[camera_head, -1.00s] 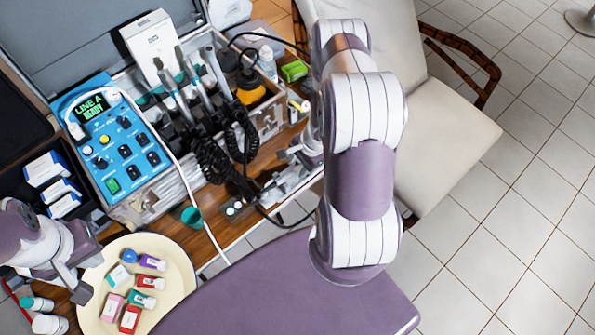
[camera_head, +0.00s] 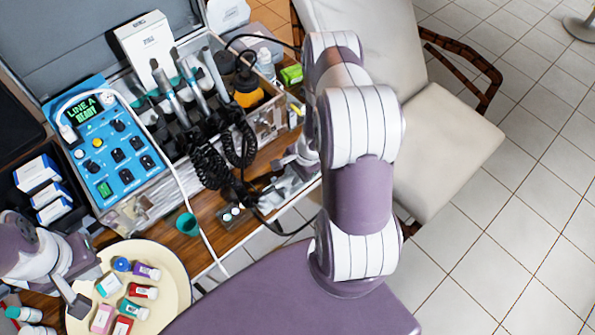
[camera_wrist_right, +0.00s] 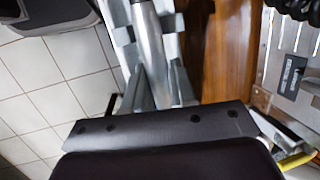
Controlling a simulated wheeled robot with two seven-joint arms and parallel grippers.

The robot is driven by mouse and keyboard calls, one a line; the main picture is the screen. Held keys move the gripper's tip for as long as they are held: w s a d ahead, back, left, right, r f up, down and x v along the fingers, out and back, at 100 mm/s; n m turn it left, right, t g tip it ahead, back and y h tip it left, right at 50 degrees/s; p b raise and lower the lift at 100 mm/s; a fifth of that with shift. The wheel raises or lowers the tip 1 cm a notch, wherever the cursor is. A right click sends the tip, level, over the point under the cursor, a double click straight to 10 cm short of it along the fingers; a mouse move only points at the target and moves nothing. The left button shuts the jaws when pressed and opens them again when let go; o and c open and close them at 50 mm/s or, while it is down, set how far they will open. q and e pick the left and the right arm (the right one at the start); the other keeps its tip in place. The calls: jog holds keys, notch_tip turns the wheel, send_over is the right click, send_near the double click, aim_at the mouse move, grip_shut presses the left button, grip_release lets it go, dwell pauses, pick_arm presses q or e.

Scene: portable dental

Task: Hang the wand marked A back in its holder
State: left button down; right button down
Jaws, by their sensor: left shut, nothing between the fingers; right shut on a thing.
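My right gripper (camera_head: 284,172), partly hidden beside its arm, is shut on a silver wand (camera_wrist_right: 150,55). In the right wrist view the wand's shaft lies between the grey fingers; no letter A is readable on it. Several silver wands (camera_head: 171,96) stand tilted in black holders in the open case, left of my right gripper. I cannot make out which holder is empty. The blue control unit (camera_head: 108,150) reads "LINE A READY". My left gripper (camera_head: 80,290) is shut and empty near the round cream tray.
The cream tray (camera_head: 168,262) holds several small bottles and boxes. Black coiled cords (camera_head: 212,165) hang before the holders. A green cup (camera_head: 187,224) stands on the wooden table edge. A beige chair (camera_head: 440,140) is behind my right arm.

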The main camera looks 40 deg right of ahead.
jog(key=shift+r+p, duration=2.25)
jog(key=shift+r, duration=1.1)
